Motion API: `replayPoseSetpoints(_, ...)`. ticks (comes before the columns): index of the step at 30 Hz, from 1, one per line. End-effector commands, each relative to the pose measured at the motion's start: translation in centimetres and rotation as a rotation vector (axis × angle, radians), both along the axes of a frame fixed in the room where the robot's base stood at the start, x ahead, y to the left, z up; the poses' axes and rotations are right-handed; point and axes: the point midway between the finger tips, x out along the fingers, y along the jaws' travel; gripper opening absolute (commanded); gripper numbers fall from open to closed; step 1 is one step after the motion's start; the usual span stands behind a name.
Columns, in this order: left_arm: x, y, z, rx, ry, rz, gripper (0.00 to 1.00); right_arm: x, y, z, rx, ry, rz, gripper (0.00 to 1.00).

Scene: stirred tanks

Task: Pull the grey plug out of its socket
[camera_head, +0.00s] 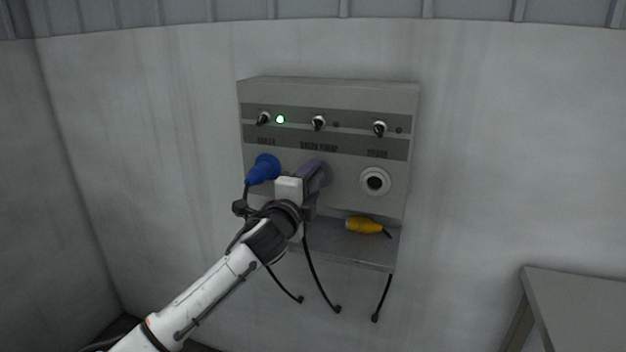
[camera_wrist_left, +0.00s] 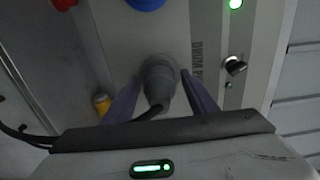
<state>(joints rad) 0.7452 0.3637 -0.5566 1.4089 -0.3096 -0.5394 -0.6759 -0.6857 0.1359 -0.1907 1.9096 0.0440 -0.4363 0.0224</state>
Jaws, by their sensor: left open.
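The grey plug (camera_wrist_left: 158,82) sits in the middle socket of the wall panel, its dark cable bending down toward the gripper. My left gripper (camera_wrist_left: 163,98) is open, with one purple finger on each side of the plug. I cannot tell whether the fingers touch it. In the head view my left gripper (camera_head: 314,178) is in front of the middle socket, and its fingers and wrist hide most of the grey plug and the socket. My right gripper is not in view.
The grey panel (camera_head: 345,92) has several knobs and a lit green lamp (camera_head: 280,119). A blue plug (camera_head: 263,169) sits left of my gripper. The right socket (camera_head: 375,181) is empty. A yellow plug (camera_head: 362,225) lies on the shelf below. A table (camera_head: 585,300) stands at right.

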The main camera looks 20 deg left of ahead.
Motion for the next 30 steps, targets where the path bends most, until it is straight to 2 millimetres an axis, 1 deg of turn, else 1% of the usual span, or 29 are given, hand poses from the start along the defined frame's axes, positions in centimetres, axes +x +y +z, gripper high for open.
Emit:
replayPoseSetpoints(5,0.0,0.0,0.0,-0.001,0.0,0.0,0.52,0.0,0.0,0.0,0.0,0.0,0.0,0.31)
replayPoseSetpoints(9,0.0,0.0,0.0,-0.001,0.0,0.0,0.29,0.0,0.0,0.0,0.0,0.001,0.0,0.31)
replayPoseSetpoints(14,0.0,0.0,0.0,-0.001,0.0,0.0,0.02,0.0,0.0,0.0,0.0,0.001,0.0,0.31)
replayPoseSetpoints(15,0.0,0.0,0.1,-0.001,-0.001,-0.001,0.0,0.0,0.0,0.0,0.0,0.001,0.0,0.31)
replayPoseSetpoints(20,-0.2,0.0,0.1,-0.001,-0.001,-0.001,0.0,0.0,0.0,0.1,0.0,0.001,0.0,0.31)
replayPoseSetpoints(30,-1.6,0.1,0.0,-0.001,0.0,-0.001,0.0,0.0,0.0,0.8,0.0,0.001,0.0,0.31)
